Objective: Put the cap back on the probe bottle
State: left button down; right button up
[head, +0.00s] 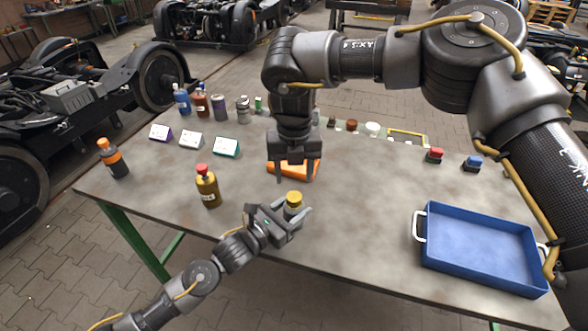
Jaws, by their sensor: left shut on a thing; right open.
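My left gripper (291,213) is shut on a small yellow-topped item (294,198) near the table's front edge. Its lower part is hidden by the jaws, so I cannot tell whether it is a bottle or a loose cap. A yellow-brown bottle with a red top (208,190) stands upright left of my grippers. I cannot tell which bottle is the probe bottle.
An orange-and-black bottle (113,160) stands at the left edge. Several bottles (219,108) and three small labelled boxes (191,140) stand at the back left. Small caps (373,129) lie at the back. Red (434,156) and blue (472,163) buttons and a blue tray (480,249) are right.

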aim_at(294, 196)
notch_tip(294, 196, down, 7)
jog(key=shift+f, duration=0.2)
dwell(0.4)
jog(key=c, duration=1)
jog(key=o, duration=1.2)
jog(key=shift+r, duration=0.15)
notch_tip(294, 196, up, 12)
jog(key=shift+f, duration=0.1)
